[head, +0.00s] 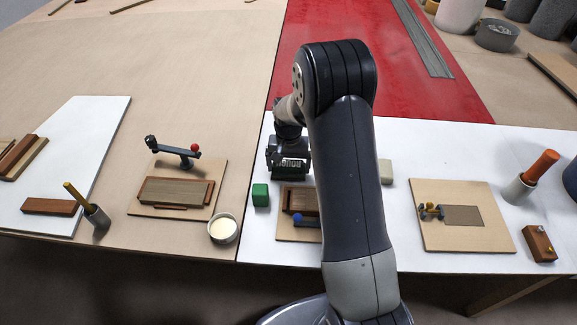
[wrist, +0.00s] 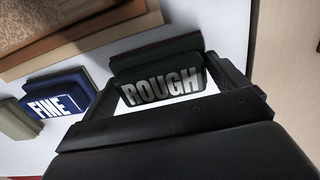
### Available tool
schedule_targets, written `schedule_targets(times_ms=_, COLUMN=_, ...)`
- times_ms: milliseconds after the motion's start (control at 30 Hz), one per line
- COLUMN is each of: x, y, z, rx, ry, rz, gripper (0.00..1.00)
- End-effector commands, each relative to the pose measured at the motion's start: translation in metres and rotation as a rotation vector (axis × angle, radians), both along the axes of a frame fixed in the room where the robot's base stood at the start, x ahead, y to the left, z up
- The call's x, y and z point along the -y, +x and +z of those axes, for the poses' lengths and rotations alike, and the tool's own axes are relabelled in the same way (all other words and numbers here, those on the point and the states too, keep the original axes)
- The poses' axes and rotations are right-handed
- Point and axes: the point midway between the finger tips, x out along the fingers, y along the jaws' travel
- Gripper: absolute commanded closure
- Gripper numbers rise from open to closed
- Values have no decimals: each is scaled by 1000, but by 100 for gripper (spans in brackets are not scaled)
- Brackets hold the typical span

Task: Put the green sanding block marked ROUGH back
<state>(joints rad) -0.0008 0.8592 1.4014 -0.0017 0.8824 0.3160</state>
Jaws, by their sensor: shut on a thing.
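The dark green sanding block marked ROUGH (wrist: 160,84) sits between the fingers of my gripper (wrist: 178,95), its white lettering facing the wrist camera. My gripper is shut on it. In the head view my gripper (head: 289,163) hangs over the white sheet, with pale lettering showing upside down at its jaws. I cannot tell whether the block touches the sheet. In the wrist view, a blue block marked FINE (wrist: 55,107) stands to the left, apart from the held block. A pale block (wrist: 14,121) is farther left, also in the head view (head: 385,172).
A wooden board (head: 286,234) with a blue-knobbed part (head: 298,218) lies nearer, partly behind my arm. Another board (head: 470,238) lies right, a cup (head: 222,229) left.

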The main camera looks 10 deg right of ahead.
Motion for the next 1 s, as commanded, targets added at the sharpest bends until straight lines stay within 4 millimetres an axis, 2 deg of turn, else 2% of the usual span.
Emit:
schedule_targets(times_ms=100, x=0, y=0, z=-9, rx=0, ry=0, rz=0, gripper=28)
schedule_targets(times_ms=400, x=0, y=0, z=-13, rx=1, ry=0, rz=0, gripper=28)
schedule_targets(times_ms=433, x=0, y=0, z=-13, rx=1, ry=0, rz=0, gripper=6)
schedule_targets(times_ms=500, x=0, y=0, z=-12, rx=1, ry=0, rz=0, gripper=0)
schedule_targets(times_ms=833, x=0, y=0, z=-6, rx=2, ry=-1, rz=0, gripper=0)
schedule_targets(times_ms=1000, x=0, y=2, z=21, rx=8, ry=-1, rz=0, gripper=0)
